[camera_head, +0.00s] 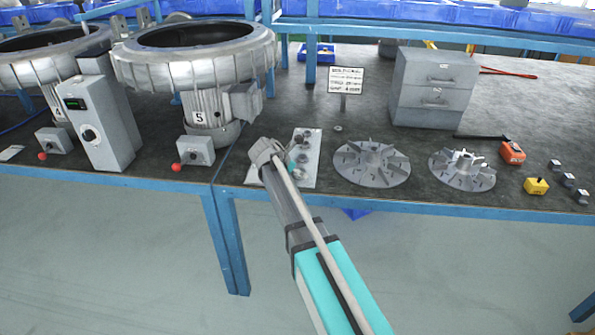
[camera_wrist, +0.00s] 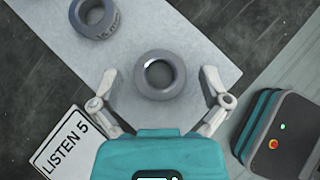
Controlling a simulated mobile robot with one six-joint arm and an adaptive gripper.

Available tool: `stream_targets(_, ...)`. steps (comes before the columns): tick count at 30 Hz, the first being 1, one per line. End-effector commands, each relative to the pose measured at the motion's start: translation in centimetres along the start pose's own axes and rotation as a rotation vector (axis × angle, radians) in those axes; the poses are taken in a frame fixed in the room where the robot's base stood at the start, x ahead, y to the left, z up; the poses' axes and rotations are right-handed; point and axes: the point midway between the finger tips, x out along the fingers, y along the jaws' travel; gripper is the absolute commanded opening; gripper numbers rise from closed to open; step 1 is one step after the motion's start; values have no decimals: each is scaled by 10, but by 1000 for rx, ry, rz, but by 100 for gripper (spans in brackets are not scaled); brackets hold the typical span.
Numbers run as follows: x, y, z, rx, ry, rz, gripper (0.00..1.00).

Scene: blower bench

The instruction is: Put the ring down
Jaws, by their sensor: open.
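A thick grey ring (camera_wrist: 160,92) lies flat on a pale plate (camera_wrist: 198,48) in the wrist view. My gripper (camera_wrist: 159,78) is open, with one finger on each side of the ring. Gaps show between the fingers and the ring, so it is not gripped. A second grey ring (camera_wrist: 95,31) lies on the same plate at the upper left, apart from the first. In the head view the plate (camera_head: 313,152) lies at the bench's front edge. My wrist hides part of it there, and the fingertips are hard to make out.
A "LISTEN 5" card (camera_wrist: 62,142) lies left of my gripper. Two finned impellers (camera_head: 372,163) (camera_head: 462,168) lie right of the plate. Blower 5 (camera_head: 195,62) stands to the left. A drawer cabinet (camera_head: 433,88) and a small sign (camera_head: 346,80) stand behind. Bare bench lies between.

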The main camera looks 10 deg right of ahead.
Motion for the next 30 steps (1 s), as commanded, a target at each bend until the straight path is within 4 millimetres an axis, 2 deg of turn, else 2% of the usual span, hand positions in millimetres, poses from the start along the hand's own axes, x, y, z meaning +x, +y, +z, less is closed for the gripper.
stream_targets(15, -8, 0, 6, -1, 0, 0, 97)
stream_targets(30, -64, 0, 7, -1, 0, 1, 97)
